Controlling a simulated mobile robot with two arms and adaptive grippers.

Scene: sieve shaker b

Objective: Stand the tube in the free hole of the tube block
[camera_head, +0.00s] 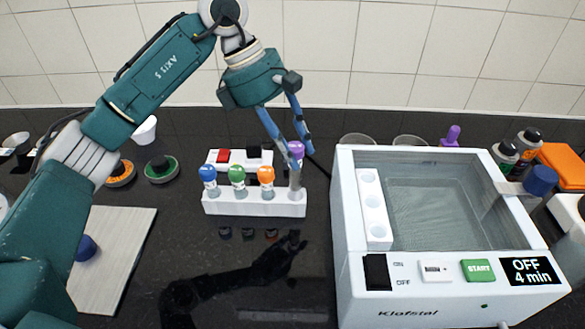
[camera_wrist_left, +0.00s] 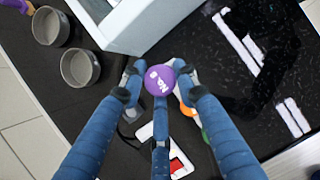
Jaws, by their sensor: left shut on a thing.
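My left gripper (camera_head: 298,148) comes down over the right end of the white tube block (camera_head: 254,207). It is shut on a tube with a purple cap (camera_head: 296,150), which looks upright. The clear tube body (camera_head: 295,182) shows below the fingers, in line with the block's rightmost place. The purple cap sits higher than the others; whether the lower end is inside the hole I cannot tell. The purple cap (camera_wrist_left: 159,80) also shows between the fingers in the left wrist view. Blue (camera_head: 208,173), green (camera_head: 237,174) and orange (camera_head: 266,175) capped tubes stand in the block.
A white sieve shaker (camera_head: 432,303) stands close on the right, its display reading OFF, 4 min. Behind the block lies a white holder with a red part (camera_head: 223,156). A pale board (camera_head: 118,255) lies left. Dark counter is clear in front of the block.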

